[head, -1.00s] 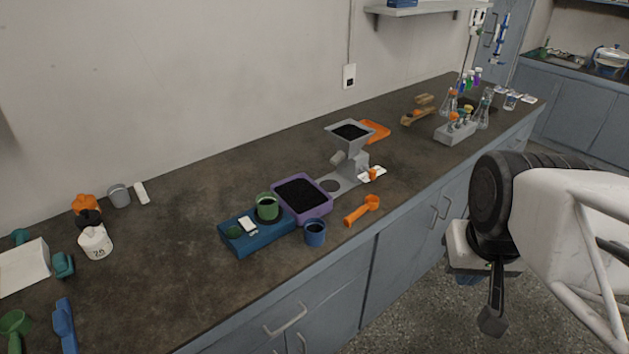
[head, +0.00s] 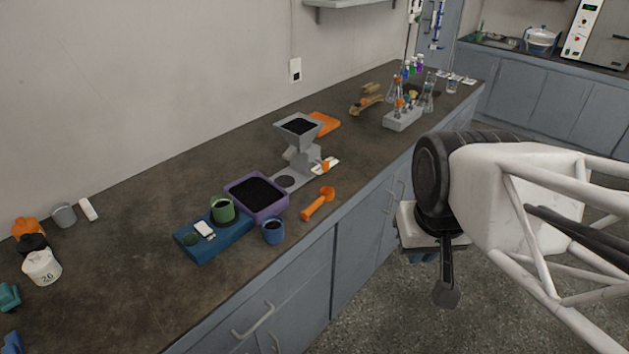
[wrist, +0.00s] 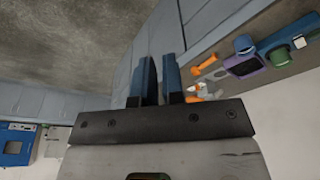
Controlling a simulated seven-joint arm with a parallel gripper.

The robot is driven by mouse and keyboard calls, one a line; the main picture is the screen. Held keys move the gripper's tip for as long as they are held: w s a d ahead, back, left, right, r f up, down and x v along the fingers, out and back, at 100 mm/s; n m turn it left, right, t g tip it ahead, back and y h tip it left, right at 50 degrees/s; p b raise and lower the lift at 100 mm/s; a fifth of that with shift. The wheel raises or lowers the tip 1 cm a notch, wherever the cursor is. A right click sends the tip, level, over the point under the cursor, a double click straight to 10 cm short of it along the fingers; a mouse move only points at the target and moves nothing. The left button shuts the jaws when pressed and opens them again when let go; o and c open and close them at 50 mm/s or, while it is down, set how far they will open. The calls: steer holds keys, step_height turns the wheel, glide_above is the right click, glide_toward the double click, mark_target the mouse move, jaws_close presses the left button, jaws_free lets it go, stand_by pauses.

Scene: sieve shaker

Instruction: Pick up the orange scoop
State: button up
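The orange scoop (head: 317,204) lies on the dark counter near its front edge, to the right of the blue cup (head: 272,231). Its bowl end points to the back right and its handle to the front left. It also shows in the wrist view (wrist: 205,65), to the right of my fingers. My gripper (head: 421,257) hangs off the front of the counter, well to the right of the scoop, with its fingers mostly hidden in the head view. In the wrist view my two blue fingers (wrist: 160,79) stand apart with an empty gap between them.
Behind the scoop are a purple tray (head: 282,206) of dark grains and a grey hopper device (head: 299,151). A blue scale (head: 190,245) holding a green cup (head: 223,209) stands left. A grey rack (head: 403,119) with glassware stands back right. Cabinet fronts (head: 361,240) drop below the counter edge.

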steer(key=o, duration=0.8)
steer(key=shift+w, duration=0.1)
steer(key=m+g, duration=0.3)
steer(key=m, duration=0.5)
glide_above(318, 199)
step_height(318, 199, down, 17)
steer(key=shift+d+r, duration=0.1)
steer(key=shift+d, duration=0.05)
steer(key=shift+w+f, duration=0.1)
steer(key=shift+f, duration=0.15)
